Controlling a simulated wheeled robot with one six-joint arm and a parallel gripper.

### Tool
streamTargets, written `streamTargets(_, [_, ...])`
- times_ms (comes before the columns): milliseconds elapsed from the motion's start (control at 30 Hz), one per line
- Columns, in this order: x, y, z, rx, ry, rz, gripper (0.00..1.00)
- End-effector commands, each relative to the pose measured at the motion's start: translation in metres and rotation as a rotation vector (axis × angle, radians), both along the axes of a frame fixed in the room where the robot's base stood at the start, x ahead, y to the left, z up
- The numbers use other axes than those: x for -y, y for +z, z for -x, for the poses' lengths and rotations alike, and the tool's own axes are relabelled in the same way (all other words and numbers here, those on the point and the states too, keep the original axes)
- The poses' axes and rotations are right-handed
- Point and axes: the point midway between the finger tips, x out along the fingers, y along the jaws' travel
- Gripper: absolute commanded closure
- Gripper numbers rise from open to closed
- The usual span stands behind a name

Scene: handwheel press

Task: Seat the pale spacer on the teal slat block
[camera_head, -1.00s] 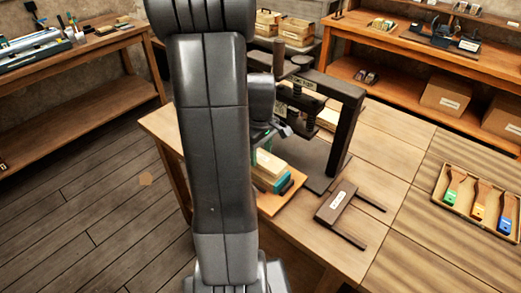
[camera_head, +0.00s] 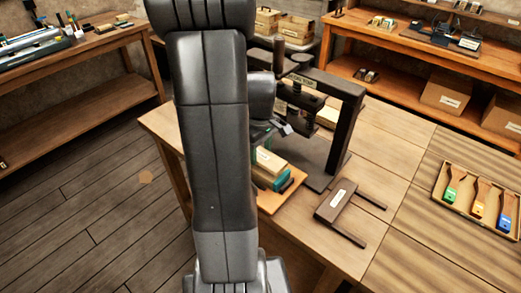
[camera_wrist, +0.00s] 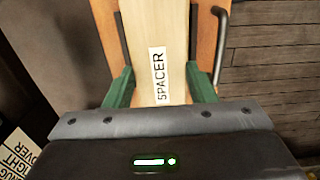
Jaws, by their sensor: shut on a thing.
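The pale spacer (camera_wrist: 153,25), labelled SPACER, runs lengthwise between the green fingers of my gripper (camera_wrist: 161,86) in the wrist view. My gripper is shut on its sides. In the head view the spacer (camera_head: 271,163) shows just right of my arm, above the teal slat block (camera_head: 288,182). Only a narrow part of the teal block shows at the spacer's lower right. I cannot tell whether the spacer rests fully on it. My arm hides the left side of both, and my fingers are mostly hidden in the head view.
A wooden board (camera_head: 270,206) lies under the stack at the bench edge. The dark press frame (camera_head: 345,125) stands close behind and right. A dark two-pronged tool (camera_head: 338,200) lies to the right. A tray (camera_head: 440,194) of coloured-tag tools is farther right, with clear bench between.

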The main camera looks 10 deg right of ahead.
Motion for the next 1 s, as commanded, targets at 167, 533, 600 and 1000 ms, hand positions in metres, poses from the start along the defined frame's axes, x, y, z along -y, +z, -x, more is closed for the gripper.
streamTargets(167, [0.0, 0.0001, 0.0, 0.0, 0.0, 0.0, 0.74])
streamTargets(533, [0.0, 0.0, 0.0, 0.0, 0.0, 0.0, 0.74])
streamTargets(600, [0.0, -0.0004, 0.0, 0.0, 0.0, 0.0, 0.74])
streamTargets(1000, [0.0, -0.008, 0.0, 0.0, 0.0, 0.0, 0.74])
